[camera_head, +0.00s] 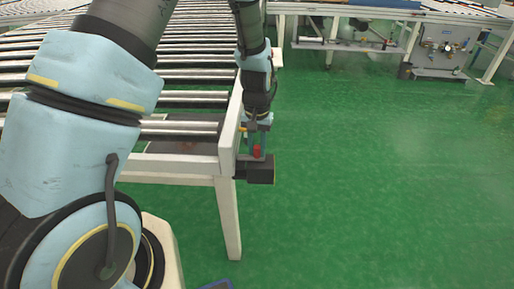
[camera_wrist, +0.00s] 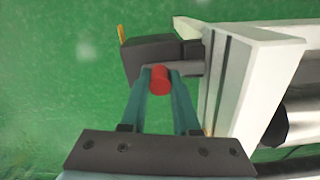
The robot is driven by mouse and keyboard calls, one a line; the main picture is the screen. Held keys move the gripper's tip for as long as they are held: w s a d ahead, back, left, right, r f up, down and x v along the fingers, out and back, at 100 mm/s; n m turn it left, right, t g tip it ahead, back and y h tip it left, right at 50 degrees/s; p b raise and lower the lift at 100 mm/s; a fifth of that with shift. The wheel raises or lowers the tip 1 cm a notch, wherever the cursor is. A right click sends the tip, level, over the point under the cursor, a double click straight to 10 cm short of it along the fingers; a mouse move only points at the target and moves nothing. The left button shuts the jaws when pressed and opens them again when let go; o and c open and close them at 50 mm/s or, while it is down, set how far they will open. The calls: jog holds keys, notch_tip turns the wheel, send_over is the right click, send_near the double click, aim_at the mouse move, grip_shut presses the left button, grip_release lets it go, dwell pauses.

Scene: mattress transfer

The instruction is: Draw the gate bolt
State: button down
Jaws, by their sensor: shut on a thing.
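The gate bolt shows in the wrist view as a grey rod (camera_wrist: 188,68) with a red knob (camera_wrist: 160,82). The rod runs between a dark block (camera_wrist: 150,48) and the white end frame of the conveyor (camera_wrist: 255,50). The red knob (camera_head: 257,151) also shows in the head view, above the dark block (camera_head: 262,174) at the conveyor's corner. My gripper (camera_wrist: 160,76) is shut on the red knob, one teal finger on each side of it. In the head view my gripper (camera_head: 258,147) hangs down beside the frame.
The roller conveyor (camera_head: 228,150) stands left of my gripper, its white leg (camera_head: 229,220) below. Green floor (camera_head: 380,180) to the right is clear. Other white-framed conveyors (camera_head: 350,48) stand at the back.

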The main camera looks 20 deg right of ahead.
dwell(0.3)
jog(key=shift+s+d, duration=0.4)
jog(key=shift+d, duration=0.5)
jog(key=shift+s+d, duration=0.4)
jog(key=shift+d, duration=0.45)
jog(key=c, duration=0.7)
grip_release()
jog(key=shift+o, duration=0.2)
notch_tip(320, 180, up, 11)
jog(key=shift+f, duration=0.1)
